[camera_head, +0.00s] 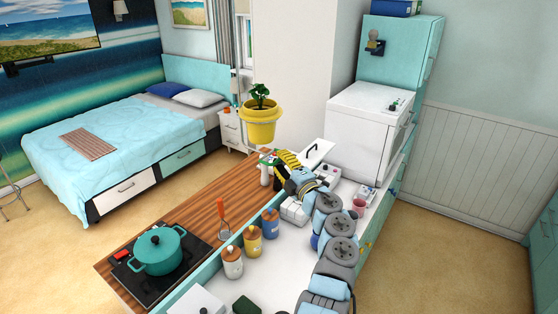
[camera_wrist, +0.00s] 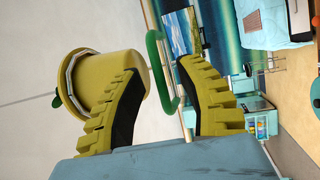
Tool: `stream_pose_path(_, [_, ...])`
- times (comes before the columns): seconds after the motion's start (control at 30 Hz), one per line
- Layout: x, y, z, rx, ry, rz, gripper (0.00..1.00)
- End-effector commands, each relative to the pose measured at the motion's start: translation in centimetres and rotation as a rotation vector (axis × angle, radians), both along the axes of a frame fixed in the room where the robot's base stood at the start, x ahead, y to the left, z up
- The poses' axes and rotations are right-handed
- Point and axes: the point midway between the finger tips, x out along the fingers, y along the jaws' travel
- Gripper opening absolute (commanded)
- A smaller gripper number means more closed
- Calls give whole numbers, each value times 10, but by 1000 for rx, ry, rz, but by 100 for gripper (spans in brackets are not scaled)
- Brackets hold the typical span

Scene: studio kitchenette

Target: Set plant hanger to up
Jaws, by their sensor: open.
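The plant hanger is a yellow pot (camera_head: 258,124) with a green plant (camera_head: 260,92), hanging above the counter. In the sideways-turned wrist view the pot (camera_wrist: 100,82) is beside one finger, with a thin cord (camera_wrist: 28,99) leading away from it. A green loop-shaped handle (camera_wrist: 157,72) shows between my fingers, on the side of the pot away from the cord. My gripper (camera_head: 271,158) is just below the pot in the head view. In the wrist view its yellow fingers (camera_wrist: 158,69) are apart, around the handle. I cannot tell whether either finger touches it.
A white oven-like appliance (camera_head: 365,125) stands at the right. A bed (camera_head: 110,135) is behind at the left.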

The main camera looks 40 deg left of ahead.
Motion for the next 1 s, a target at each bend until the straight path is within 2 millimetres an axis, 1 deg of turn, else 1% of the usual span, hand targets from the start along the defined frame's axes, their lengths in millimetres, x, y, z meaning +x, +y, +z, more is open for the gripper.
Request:
stream_pose_path(0.43, [-16,-48,-11,-5,-2,0,37])
stream_pose_path(0.6, [-22,-71,-13,-3,-3,-1,37])
stream_pose_path(0.7, [-25,-83,-17,-4,0,-2,37])
stream_pose_path(0.83, [-29,-95,-18,-4,-1,-3,37])
stream_pose_path(1.0, [-32,-101,-17,-2,-3,-1,37])
